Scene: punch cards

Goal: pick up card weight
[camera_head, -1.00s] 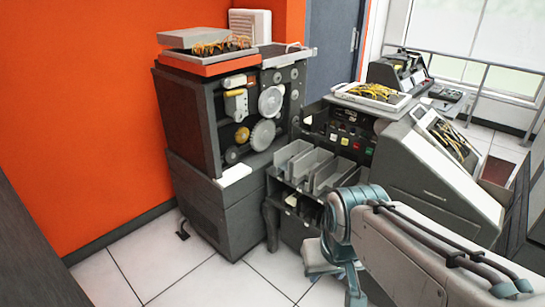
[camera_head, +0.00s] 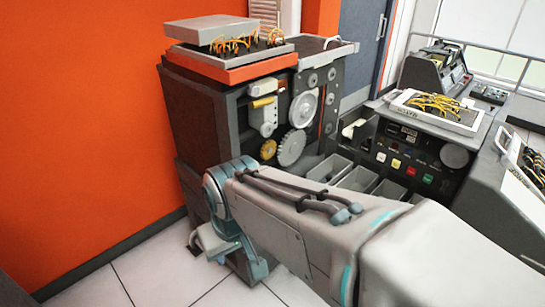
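No object can be told for certain as the card weight. The dark card machine (camera_head: 228,108) with exposed gears stands left of the middle. On its top right is a grey tray (camera_head: 325,47) with a small pale rod-like piece (camera_head: 331,42) at its back edge; I cannot tell what that piece is. My pale arm reaches in from the lower right, with teal joints at its far end in front of the machine's lower part. My gripper's fingers cannot be made out. The arm hides the machine's lower front and part of the card bins.
A wire-filled plugboard (camera_head: 240,45) sits on the machine's orange top. Grey card bins (camera_head: 357,178) and a panel with coloured buttons (camera_head: 400,164) stand to the right. Another wired board (camera_head: 440,107) lies above the panel. An orange wall (camera_head: 90,120) bounds the left. White floor shows at lower left.

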